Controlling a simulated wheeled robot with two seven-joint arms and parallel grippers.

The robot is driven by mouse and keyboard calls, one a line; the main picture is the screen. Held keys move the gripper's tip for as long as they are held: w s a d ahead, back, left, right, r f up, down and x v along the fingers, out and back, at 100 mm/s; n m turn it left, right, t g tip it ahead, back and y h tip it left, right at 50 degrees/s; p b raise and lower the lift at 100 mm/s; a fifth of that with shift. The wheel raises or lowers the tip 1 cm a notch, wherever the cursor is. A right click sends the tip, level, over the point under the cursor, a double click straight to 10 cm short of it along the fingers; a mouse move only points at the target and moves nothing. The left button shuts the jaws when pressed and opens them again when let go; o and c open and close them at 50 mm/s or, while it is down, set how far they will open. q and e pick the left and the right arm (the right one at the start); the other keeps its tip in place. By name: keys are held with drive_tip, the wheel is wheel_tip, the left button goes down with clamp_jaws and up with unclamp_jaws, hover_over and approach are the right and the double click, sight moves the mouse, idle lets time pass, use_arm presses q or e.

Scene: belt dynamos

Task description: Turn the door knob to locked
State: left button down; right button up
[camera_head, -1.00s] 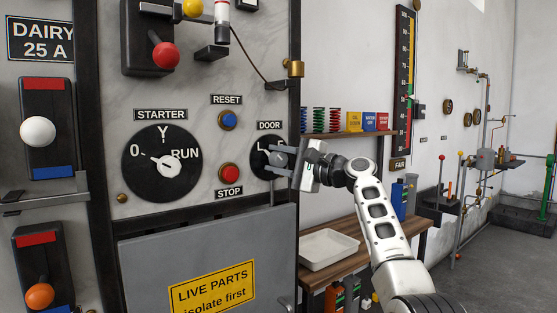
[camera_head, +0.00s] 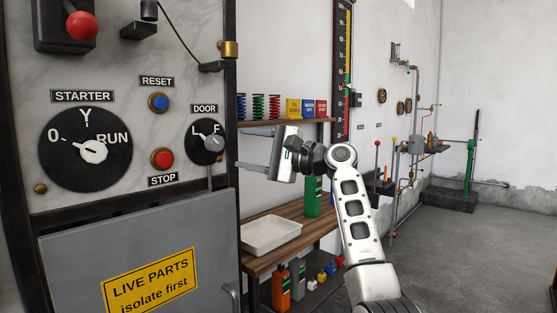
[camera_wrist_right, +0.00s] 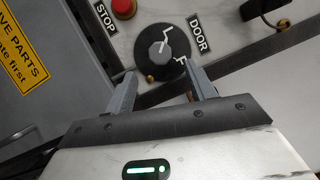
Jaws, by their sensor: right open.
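The door knob (camera_head: 213,142) is a small grey knob on a round black dial under the DOOR label, at the panel's right edge in the head view. An L shows on the dial's left and an F-like letter at its top right. The knob also shows in the right wrist view (camera_wrist_right: 158,54), with a pale mark on its face. Its exact setting is hard to read. My right gripper (camera_head: 243,149) is open and empty, just right of the dial and apart from it. In the right wrist view its fingers (camera_wrist_right: 158,72) point towards the dial. My left gripper is out of view.
Left of the dial are a red STOP button (camera_head: 162,158), a blue RESET button (camera_head: 158,102) and the STARTER dial (camera_head: 62,165). A brass fitting (camera_head: 229,49) juts out above. A wooden bench with a white tray (camera_head: 268,236) stands to the right, below my right arm.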

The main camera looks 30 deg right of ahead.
use_arm(q)
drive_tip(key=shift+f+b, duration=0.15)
drive_tip(key=shift+b, duration=0.3)
use_arm(e)
drive_tip(key=v, duration=0.7)
drive_tip(key=s+a+f+n+g+h+p, duration=0.1)
drive_tip(key=a+f+h, duration=0.1)
drive_tip(key=f, duration=0.9)
drive_tip(key=s+a+f+n+h, duration=0.1)
drive_tip(key=a+f+n+h, duration=0.15)
drive_tip(key=f, duration=0.85)
drive_tip(key=s+a+f+n+g+h+p, duration=0.1)
drive_tip(key=s+a+f+h, duration=0.15)
drive_tip(key=f, duration=0.85)
drive_tip(key=s+a+f+n+g+h, duration=0.15)
drive_tip(key=s+a+f+n, duration=0.35)
drive_tip(key=s+f, duration=0.7)
use_arm(q)
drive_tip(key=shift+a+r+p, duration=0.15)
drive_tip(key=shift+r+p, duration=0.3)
drive_tip(key=shift+p, duration=0.05)
use_arm(e)
drive_tip(key=s+a+f+n, duration=0.1)
drive_tip(key=s+a+n, duration=0.1)
drive_tip(key=s, duration=0.5)
drive_tip(key=s+a+f+n, duration=0.1)
drive_tip(key=s+a+n, duration=0.2)
drive_tip(key=s, duration=0.3)
drive_tip(key=shift+s+h, duration=0.35)
drive_tip(key=shift+a, duration=0.15)
